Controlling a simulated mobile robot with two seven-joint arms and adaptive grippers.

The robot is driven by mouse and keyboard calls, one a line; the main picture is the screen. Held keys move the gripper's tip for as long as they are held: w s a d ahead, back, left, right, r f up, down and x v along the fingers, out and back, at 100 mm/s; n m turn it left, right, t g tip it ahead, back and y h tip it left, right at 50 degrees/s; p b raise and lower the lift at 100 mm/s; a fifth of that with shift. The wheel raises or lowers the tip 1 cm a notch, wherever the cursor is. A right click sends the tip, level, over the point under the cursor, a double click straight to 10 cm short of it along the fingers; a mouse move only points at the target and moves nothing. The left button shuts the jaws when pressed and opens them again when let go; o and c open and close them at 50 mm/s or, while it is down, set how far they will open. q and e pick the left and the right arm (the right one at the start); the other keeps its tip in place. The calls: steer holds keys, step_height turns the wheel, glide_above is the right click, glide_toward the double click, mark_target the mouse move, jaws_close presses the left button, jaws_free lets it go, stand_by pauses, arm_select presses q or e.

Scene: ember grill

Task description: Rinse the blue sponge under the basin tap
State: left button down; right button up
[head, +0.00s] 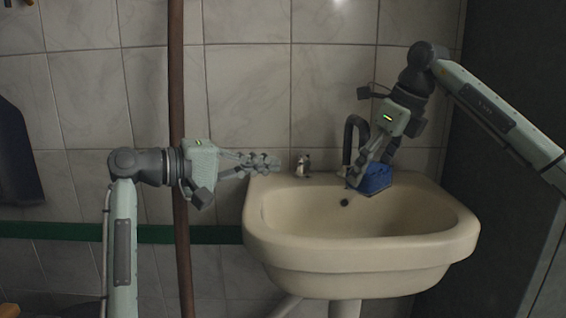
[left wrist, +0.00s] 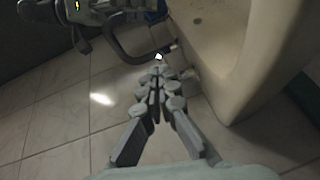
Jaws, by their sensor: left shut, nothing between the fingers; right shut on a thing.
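The blue sponge (head: 376,179) is held by my right gripper (head: 359,180) at the back of the cream basin (head: 450,240), just right of the dark curved tap (head: 350,135). The right fingers point down and are shut on the sponge. A small part of the sponge shows at the top of the left wrist view. My left gripper (head: 275,163) is shut and empty, pointing right at the basin's back left edge, close to a small metal tap handle (head: 303,166). Its shut fingers show in the left wrist view (left wrist: 157,75). I cannot tell whether water runs.
A brown vertical pipe (head: 176,80) stands behind my left wrist. A dark panel (head: 505,60) closes the right side, near my right arm. The basin's front and bowl are clear. A tiled wall stands behind.

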arm_select(q)
steer(key=shift+s+a+r, duration=0.2)
steer(key=shift+s+a, duration=0.9)
steer(key=shift+s, duration=0.05)
arm_select(e)
steer(key=shift+d, duration=0.15)
arm_select(q)
steer(key=shift+f+b, duration=0.3)
arm_select(e)
steer(key=shift+s+d, duration=0.3)
steer(key=shift+d, duration=0.3)
steer(key=shift+s+d, duration=0.3)
steer(key=shift+d, duration=0.3)
arm_select(q)
steer(key=shift+f+b, duration=0.25)
steer(key=shift+b, duration=0.05)
arm_select(e)
steer(key=d, duration=0.1)
steer(key=s+d, duration=0.1)
steer(key=d, duration=0.1)
steer(key=s+d, duration=0.1)
steer(key=shift+s+d, duration=0.15)
steer(key=shift+d, duration=0.15)
arm_select(q)
steer(key=shift+r+p, duration=0.6)
steer(key=shift+p, duration=0.05)
arm_select(e)
steer(key=s+d+r, duration=0.2)
steer(key=d+r, duration=0.2)
steer(key=shift+d, duration=0.25)
